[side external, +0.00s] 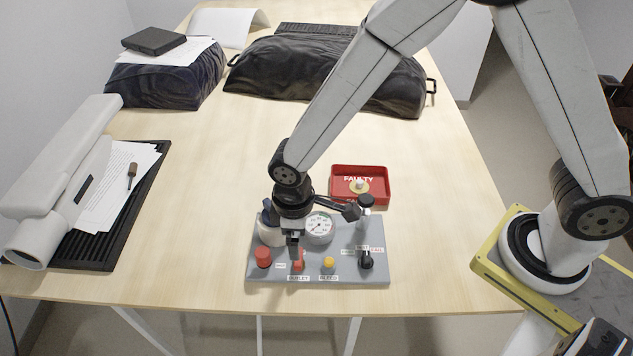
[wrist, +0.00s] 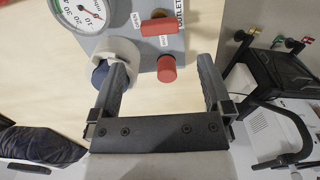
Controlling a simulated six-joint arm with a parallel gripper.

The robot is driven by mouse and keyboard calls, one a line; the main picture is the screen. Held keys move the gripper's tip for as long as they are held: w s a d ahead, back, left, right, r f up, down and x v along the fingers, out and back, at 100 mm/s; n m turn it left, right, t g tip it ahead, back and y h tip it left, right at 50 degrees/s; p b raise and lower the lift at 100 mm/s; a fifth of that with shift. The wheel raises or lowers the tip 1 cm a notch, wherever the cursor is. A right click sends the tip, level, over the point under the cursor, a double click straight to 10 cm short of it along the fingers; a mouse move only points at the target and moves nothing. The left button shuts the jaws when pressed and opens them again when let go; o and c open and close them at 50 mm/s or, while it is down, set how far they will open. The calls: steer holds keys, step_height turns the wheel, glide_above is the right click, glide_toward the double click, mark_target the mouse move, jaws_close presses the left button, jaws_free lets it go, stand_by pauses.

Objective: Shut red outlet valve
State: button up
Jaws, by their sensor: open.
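The red outlet valve (side external: 299,262) is a small red handle above the OUTLET label on the front of a grey panel (side external: 347,274). In the wrist view its red bar (wrist: 158,27) lies across the picture beside the label. A round red knob (side external: 263,257) stands left of it; it also shows in the wrist view (wrist: 166,69).
The pressure gauge (side external: 319,227) is close behind my gripper. A white and dark blue fitting (wrist: 119,54) is close to one finger. A yellow bleed knob (side external: 328,263) and a black knob (side external: 367,260) stand to the right. A red FAULTY tray (side external: 376,171) lies behind.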

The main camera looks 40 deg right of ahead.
steer(key=shift+f, duration=3.7)
steer(key=c, duration=1.2)
